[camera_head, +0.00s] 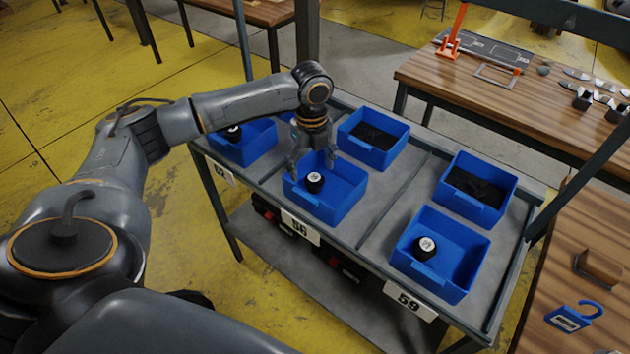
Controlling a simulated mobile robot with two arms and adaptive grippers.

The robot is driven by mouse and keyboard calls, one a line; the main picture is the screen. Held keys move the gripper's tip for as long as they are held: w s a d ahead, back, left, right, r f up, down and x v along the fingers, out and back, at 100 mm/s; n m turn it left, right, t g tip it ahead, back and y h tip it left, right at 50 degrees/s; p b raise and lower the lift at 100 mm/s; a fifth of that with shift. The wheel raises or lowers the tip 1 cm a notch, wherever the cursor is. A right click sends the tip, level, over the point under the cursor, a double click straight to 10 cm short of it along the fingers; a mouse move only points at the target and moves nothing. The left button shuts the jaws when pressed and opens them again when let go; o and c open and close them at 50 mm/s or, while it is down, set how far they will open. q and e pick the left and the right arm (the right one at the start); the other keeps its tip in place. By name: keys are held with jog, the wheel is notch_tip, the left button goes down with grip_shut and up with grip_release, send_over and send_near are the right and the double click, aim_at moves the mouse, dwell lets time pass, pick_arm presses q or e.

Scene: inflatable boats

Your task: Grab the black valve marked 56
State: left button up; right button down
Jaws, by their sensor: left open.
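A black valve with a round white top (314,180) sits in the blue bin (345,202) behind the label 56 (300,227); the print on its top is too small to read. My left gripper (311,172) is open and points down into this bin, its fingers at the valve. I cannot tell whether they touch it. My right gripper is not in view.
Other blue bins stand on the grey cart: one at the left (262,142) with a black valve, one at front right (462,262) with a white-topped valve behind label 59 (410,299), and back bins with dark parts. Wooden tables stand at the right.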

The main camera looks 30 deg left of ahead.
aim_at(314, 177)
pick_arm(q)
jog(key=shift+f, duration=0.55)
jog(key=f, duration=0.1)
jog(key=f+p, duration=0.1)
jog(key=f, duration=0.1)
jog(key=shift+w+d+f, duration=0.1)
jog(key=shift+w+f, duration=0.2)
jog(key=shift+w, duration=0.05)
jog(key=shift+f, duration=0.3)
jog(key=shift+c, duration=0.6)
jog(key=c, duration=1.1)
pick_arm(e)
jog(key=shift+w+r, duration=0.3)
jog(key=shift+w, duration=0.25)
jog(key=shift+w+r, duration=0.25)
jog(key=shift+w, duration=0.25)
pick_arm(q)
jog(key=shift+r, duration=0.1)
